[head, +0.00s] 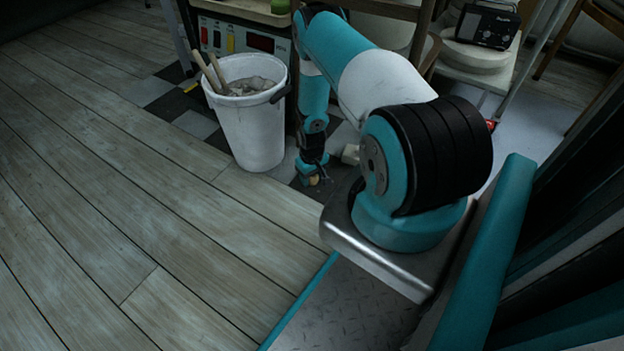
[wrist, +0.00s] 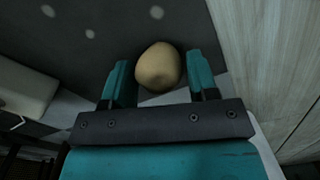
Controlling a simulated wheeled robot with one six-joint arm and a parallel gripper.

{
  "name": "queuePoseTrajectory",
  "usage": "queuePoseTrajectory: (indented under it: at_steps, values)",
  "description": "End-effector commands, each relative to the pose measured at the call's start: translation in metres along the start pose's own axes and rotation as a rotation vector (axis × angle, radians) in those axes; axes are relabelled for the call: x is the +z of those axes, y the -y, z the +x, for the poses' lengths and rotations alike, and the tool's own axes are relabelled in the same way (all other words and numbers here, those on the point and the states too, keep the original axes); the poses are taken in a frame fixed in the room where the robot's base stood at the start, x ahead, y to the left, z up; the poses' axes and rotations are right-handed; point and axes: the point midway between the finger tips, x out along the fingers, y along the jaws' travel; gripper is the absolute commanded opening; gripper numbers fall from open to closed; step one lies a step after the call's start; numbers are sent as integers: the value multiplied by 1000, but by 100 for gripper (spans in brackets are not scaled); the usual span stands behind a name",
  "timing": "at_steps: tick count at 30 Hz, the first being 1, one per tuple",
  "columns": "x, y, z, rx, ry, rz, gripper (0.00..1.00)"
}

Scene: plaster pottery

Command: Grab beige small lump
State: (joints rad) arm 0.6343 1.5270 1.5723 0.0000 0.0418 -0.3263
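The beige small lump (wrist: 158,68) is rounded and sits on the dark floor patch in the wrist view. It lies between the two teal fingers of my gripper (wrist: 160,85), near their tips. The fingers are apart, with a visible gap on each side of the lump. In the head view my gripper (head: 313,168) reaches down to the floor beside the white bucket, and a small part of the lump (head: 314,181) shows at its tips.
A white bucket (head: 252,125) with wooden sticks stands just left of my gripper. A pale block (head: 350,154) lies to the right; a pale object (wrist: 22,88) shows at left in the wrist view. Wooden floor (head: 110,180) is clear at left.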

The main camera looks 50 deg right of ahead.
Motion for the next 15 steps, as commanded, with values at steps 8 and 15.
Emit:
queuePoseTrajectory:
  at_steps: [8, 15]
  values:
    - [0, 0, 0, 0, 0, 0, 20]
    - [0, 0, -6, 0, 0, 0, 20]
